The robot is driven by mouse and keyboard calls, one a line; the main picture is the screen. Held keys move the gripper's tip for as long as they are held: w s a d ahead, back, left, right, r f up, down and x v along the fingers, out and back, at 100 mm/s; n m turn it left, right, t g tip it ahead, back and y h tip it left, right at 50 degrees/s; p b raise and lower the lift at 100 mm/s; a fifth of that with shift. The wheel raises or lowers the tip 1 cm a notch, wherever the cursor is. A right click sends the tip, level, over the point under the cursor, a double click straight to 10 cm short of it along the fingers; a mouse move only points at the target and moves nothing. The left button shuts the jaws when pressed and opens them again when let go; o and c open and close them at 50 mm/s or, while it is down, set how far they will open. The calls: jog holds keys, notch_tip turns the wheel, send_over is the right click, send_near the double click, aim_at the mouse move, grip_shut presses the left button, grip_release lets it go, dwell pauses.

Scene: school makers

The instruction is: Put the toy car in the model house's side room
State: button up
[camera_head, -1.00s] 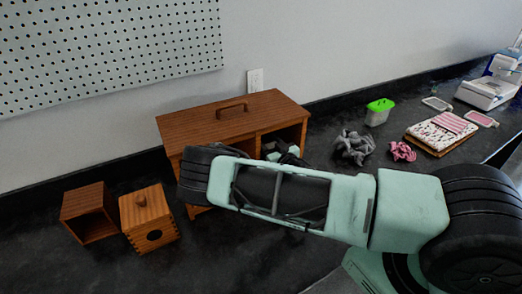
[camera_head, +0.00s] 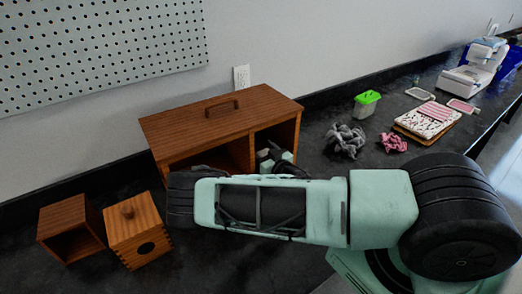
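The model house (camera_head: 220,116) is a brown wooden box with a handle on its roof. It stands against the wall, with a wide left opening and a narrower right room, the side room (camera_head: 287,134), both open to the front. My arm crosses in front and hides the lower part of the house. Part of my gripper (camera_head: 276,156) shows behind the arm, at the mouth of the right room. Its fingertips are too small and covered to tell whether they are open or shut. I cannot make out a toy car in either view.
An open wooden box (camera_head: 72,229) and a wooden box with a knob and round hole (camera_head: 139,230) stand at left. Grey cloth (camera_head: 345,140), pink cloth (camera_head: 393,142), a green-lidded tub (camera_head: 366,104) and notebooks (camera_head: 427,122) lie at right. The front left counter is clear.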

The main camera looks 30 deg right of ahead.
jog(key=shift+r, duration=0.15)
jog(key=s+b, duration=0.2)
jog(key=s, duration=1)
dwell(0.4)
